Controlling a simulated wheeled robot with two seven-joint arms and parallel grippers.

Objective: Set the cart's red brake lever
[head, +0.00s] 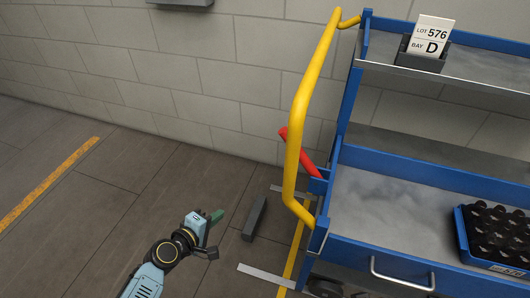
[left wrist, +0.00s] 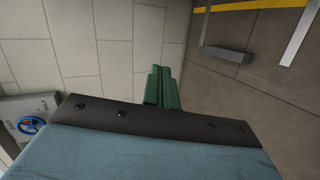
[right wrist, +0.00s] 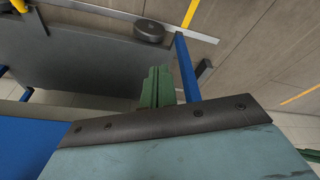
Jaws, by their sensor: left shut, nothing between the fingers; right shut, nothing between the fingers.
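The red brake lever (head: 297,147) is on the left end of the blue cart (head: 400,166). It slants up and to the left from a blue bracket, and the cart's yellow handle (head: 300,105) crosses in front of part of it. My left gripper (head: 216,216) is left of the cart, apart from the lever and lower in the head view. Its green fingers are shut and empty, and they also show in the left wrist view (left wrist: 162,87). My right gripper is outside the head view. In the right wrist view its green fingers (right wrist: 157,88) are shut and empty.
A dark wheel stop (head: 255,219) lies on the floor between my left gripper and the cart. A tray of dark-capped bottles (head: 464,246) stands on the cart's lower deck, and a sign (head: 431,36) stands above. Floor to the left is clear up to the block wall (head: 180,75).

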